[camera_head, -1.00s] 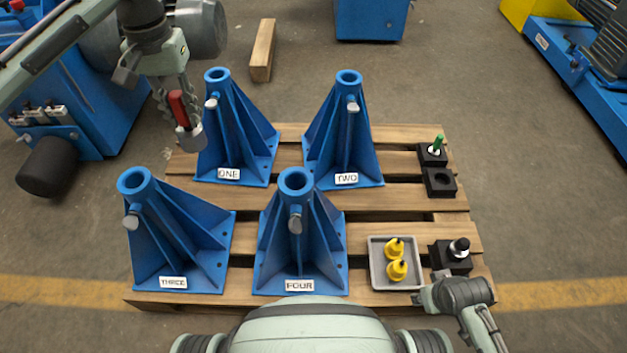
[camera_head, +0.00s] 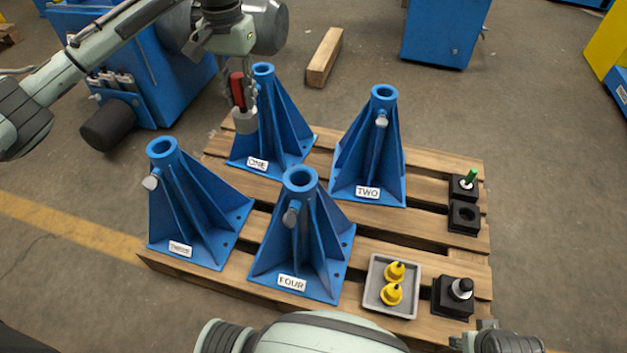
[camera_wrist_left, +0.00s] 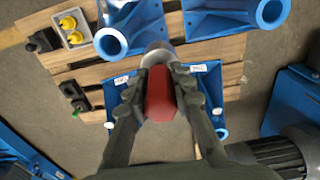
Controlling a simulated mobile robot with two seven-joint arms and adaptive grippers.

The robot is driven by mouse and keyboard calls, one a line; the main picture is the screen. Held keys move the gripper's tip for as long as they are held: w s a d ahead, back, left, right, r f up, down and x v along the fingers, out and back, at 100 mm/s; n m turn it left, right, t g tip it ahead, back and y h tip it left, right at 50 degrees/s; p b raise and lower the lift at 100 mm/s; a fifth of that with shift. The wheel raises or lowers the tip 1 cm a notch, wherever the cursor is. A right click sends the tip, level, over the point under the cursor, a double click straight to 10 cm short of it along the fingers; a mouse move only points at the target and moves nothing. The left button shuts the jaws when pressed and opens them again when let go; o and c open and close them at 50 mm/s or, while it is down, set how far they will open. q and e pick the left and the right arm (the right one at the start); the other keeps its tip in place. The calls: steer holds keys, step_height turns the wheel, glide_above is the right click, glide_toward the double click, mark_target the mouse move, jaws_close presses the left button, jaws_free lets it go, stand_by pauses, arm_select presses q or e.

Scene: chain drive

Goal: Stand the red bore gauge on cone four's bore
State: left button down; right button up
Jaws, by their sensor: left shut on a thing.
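My left gripper (camera_head: 243,82) is shut on the red bore gauge (camera_head: 238,91) and holds it upright in the air, grey plug end down. In the head view the gauge overlaps the left side of cone one (camera_head: 285,127). In the left wrist view the red handle (camera_wrist_left: 160,95) sits between both fingers of the left gripper (camera_wrist_left: 160,92). Cone four (camera_head: 300,228) stands at the pallet's front, its round bore open at the top and clear of the gauge. Its bore also shows in the left wrist view (camera_wrist_left: 110,42).
Cone two (camera_head: 375,150) and cone three (camera_head: 190,210) stand on the wooden pallet (camera_head: 215,285). A grey tray (camera_head: 372,299) holds yellow pieces. Black blocks (camera_head: 464,218) line the right edge, one with a green pin (camera_head: 471,176). A loose timber (camera_head: 324,57) lies behind.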

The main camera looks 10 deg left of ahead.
arm_select(q)
steer(key=shift+d+r, duration=0.1)
steer(key=shift+d, duration=0.15)
steer(key=s+d+f, duration=0.1)
steer(key=d+f, duration=1)
steer(key=shift+s+d, duration=0.25)
arm_select(e)
steer(key=shift+s+d+r, duration=0.2)
steer(key=shift+d+r, duration=0.2)
steer(key=shift+r, duration=0.1)
